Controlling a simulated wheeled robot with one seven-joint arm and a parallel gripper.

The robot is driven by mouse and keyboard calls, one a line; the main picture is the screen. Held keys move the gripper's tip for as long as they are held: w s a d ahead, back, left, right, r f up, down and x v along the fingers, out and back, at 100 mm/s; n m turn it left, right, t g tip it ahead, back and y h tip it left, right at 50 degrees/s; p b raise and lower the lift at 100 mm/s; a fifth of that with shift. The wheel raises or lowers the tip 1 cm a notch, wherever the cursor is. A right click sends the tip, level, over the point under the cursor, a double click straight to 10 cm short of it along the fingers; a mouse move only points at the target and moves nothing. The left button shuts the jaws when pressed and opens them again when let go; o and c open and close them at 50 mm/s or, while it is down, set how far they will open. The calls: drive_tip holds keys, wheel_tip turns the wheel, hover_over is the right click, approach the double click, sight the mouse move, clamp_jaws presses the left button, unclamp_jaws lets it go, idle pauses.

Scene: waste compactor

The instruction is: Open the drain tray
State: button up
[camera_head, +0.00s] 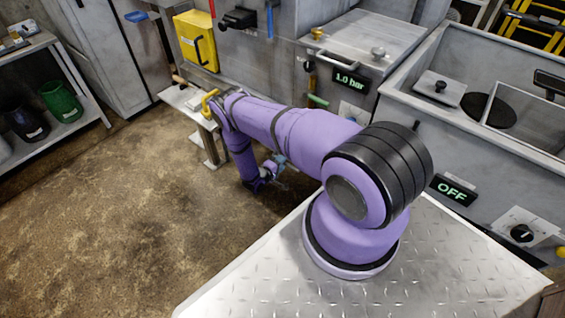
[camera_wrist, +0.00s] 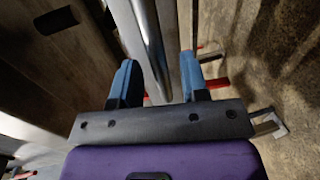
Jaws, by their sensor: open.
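My gripper (camera_wrist: 158,80) shows in the wrist view with its two blue fingers apart. A shiny round metal bar (camera_wrist: 149,40) runs down the picture between the fingers; whether they touch it I cannot tell. Whether this bar is the drain tray's handle I cannot tell. In the head view my gripper (camera_head: 277,163) hangs low over the floor, beside the front of the grey compactor. My purple arm hides much of that front, and I cannot make out the drain tray there.
The compactor's "1.0 bar" display (camera_head: 348,79) and "OFF" display (camera_head: 453,189) are lit. A yellow box (camera_head: 195,42) hangs on the wall above a small bench (camera_head: 186,100). A shelf with a green bucket (camera_head: 62,101) stands at left. The brown floor between is clear.

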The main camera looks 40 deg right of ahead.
drive_tip(key=shift+x, duration=0.85)
drive_tip(key=shift+c, duration=0.2)
clamp_jaws()
drive_tip(key=f+v, duration=0.3)
drive_tip(key=v, duration=1.4)
drive_tip(key=a+f+v, duration=0.1)
drive_tip(key=f+v, duration=0.3)
drive_tip(key=v, duration=1.3)
drive_tip(key=shift+a, duration=0.4)
drive_tip(key=shift+o, duration=0.2)
unclamp_jaws()
